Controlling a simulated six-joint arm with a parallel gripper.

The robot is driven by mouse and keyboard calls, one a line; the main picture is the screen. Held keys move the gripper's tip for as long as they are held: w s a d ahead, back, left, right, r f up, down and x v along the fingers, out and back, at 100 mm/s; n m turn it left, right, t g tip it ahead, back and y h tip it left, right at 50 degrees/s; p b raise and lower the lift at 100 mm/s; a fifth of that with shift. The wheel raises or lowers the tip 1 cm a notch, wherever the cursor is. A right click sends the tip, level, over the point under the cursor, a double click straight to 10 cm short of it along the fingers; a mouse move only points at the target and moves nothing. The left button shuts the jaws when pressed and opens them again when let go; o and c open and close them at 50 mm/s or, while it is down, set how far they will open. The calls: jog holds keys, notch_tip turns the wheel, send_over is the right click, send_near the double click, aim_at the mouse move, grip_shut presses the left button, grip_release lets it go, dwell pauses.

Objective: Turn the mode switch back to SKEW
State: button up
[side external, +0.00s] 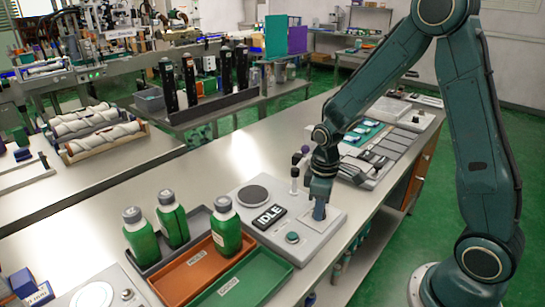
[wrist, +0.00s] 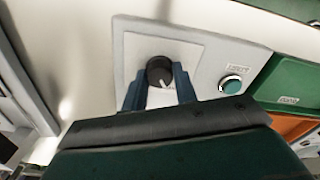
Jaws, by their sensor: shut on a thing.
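The mode switch is a round black knob (wrist: 159,71) with a white pointer line, on the grey control panel (wrist: 205,62) in the wrist view. The pointer line slants down, slightly right, in that picture. My gripper (wrist: 157,84) is shut on the knob, one finger on each side. In the side view my gripper (side external: 319,210) points straight down at the right part of the panel (side external: 262,192) and hides the knob. The panel display (side external: 269,216) reads IDLE. No SKEW mark is legible; the area near the gripper is partly covered.
A teal button (side external: 292,237) sits on the panel near the gripper; it also shows in the wrist view (wrist: 231,85). Upright levers with dark tops (side external: 295,172) stand just behind. Trays, one green (side external: 250,275) and one orange (side external: 188,275), and several green bottles (side external: 226,232) stand to the left.

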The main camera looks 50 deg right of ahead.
jog(key=o, duration=1)
jog(key=shift+c, duration=0.2)
jog(key=shift+r, duration=0.15)
notch_tip(320, 180, up, 14)
jog(key=shift+f, duration=0.2)
jog(key=s+a+r+m+t, duration=0.2)
jog(key=s+r, duration=0.2)
jog(key=s, duration=0.4)
jog(key=s+a+r+m+t, duration=0.2)
jog(key=s+a+r+t, duration=0.1)
jog(key=s, duration=0.5)
jog(key=shift+s+r+m+t, duration=0.2)
jog(key=shift+r+m+t, duration=0.1)
jog(key=shift+r, duration=0.1)
